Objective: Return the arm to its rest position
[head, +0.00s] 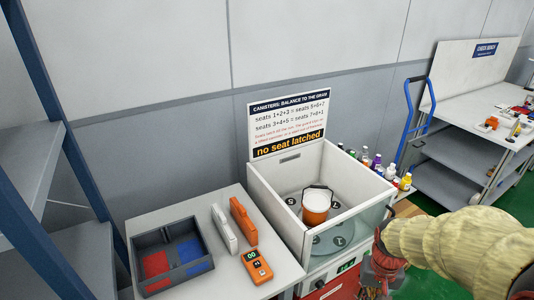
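My arm (460,243), in a pale tan ribbed sleeve, reaches in from the lower right in the head view. My gripper (378,278), dark and reddish, is at its left end, in front of the right front corner of a white open-topped box (268,205). It is small and partly cut off by the lower edge, so its finger opening is unclear. I see nothing clearly held in it. An orange and white canister (316,207) with a dark handle stands upright inside the box, apart from my gripper.
A sign (289,124) reading "no seat latched" stands behind the box. To the left, a table (205,283) holds a divided tray (139,260), a white tool, an orange tool and an orange meter (256,266). Bottles (377,163), a blue-handled cart (405,120) and a workbench (462,105) are right.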

